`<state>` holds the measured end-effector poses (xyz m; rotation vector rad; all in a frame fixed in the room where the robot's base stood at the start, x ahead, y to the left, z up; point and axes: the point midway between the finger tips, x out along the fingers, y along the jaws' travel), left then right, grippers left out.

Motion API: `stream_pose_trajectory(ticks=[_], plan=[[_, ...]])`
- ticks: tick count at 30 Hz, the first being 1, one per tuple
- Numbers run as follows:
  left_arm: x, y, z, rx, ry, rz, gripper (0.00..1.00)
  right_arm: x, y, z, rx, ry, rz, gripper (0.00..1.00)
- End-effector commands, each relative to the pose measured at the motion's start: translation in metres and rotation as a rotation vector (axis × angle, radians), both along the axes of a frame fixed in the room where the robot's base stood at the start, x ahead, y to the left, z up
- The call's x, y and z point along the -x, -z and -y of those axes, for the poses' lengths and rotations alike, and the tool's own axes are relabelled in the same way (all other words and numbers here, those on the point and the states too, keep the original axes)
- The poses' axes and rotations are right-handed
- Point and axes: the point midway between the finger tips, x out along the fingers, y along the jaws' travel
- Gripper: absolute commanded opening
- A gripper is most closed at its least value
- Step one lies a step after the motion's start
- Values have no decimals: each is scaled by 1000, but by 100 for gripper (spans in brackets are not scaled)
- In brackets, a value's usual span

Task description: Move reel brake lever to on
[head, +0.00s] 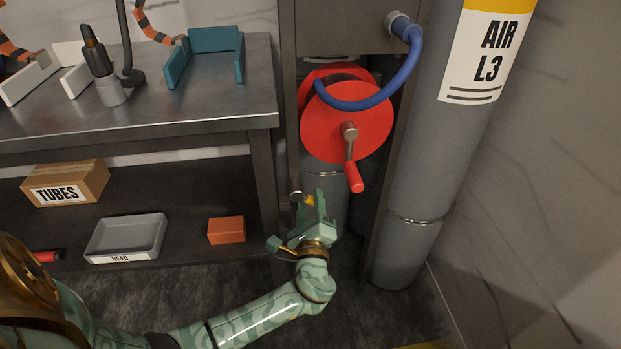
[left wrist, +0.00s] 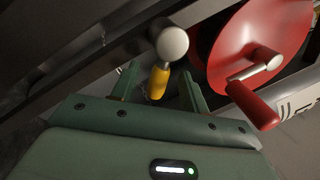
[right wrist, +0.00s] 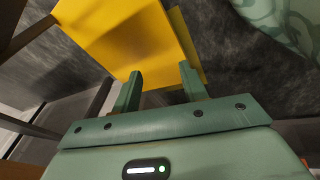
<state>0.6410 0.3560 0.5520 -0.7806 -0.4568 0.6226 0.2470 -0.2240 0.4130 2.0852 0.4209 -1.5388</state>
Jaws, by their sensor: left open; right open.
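The reel brake lever has a yellow grip (head: 309,201) and a round metal pivot (head: 296,196), low on the left post of the reel frame. In the left wrist view its yellow grip (left wrist: 158,83) shows between the fingers, with the pivot knob (left wrist: 172,44) just beyond. My left gripper (head: 298,222) is open around or just short of the grip; I cannot tell whether a finger touches it. The red hose reel (head: 335,122) with its red crank handle (head: 355,177) is above and to the right. My right gripper (right wrist: 160,85) is open and empty.
A blue hose (head: 378,104) hangs over the reel. A grey cylinder (head: 410,190) stands at right. The metal bench (head: 190,112) is at left, with an orange box (head: 226,230) on its lower shelf. A yellow object (right wrist: 130,35) lies beyond my right gripper.

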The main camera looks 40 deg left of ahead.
Motion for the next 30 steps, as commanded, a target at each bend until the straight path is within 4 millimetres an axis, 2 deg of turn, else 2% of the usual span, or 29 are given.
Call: stream_pose_trajectory(ticks=[4, 7, 9, 12, 21, 25, 30], plan=[[7, 0, 6, 0, 0, -2, 45, 1, -3, 1, 5, -2, -1, 43], [19, 1, 18, 2, 1, -1, 45, 6, -4, 6, 27, -7, -22, 43], [32, 3, 29, 3, 1, 0, 45, 20, 5, 18, 72, -18, -76, 43], [53, 7, 49, 3, 0, -1, 45, 29, 7, 28, 112, -31, -117, 43], [104, 20, 95, 2, 0, -2, 45, 49, 12, 49, 189, -53, -202, 43], [115, 24, 105, 1, 0, -1, 45, 52, 13, 53, 203, -57, -217, 43], [119, 25, 109, 0, 1, -1, 45, 54, 13, 54, 209, -59, -225, 43]])
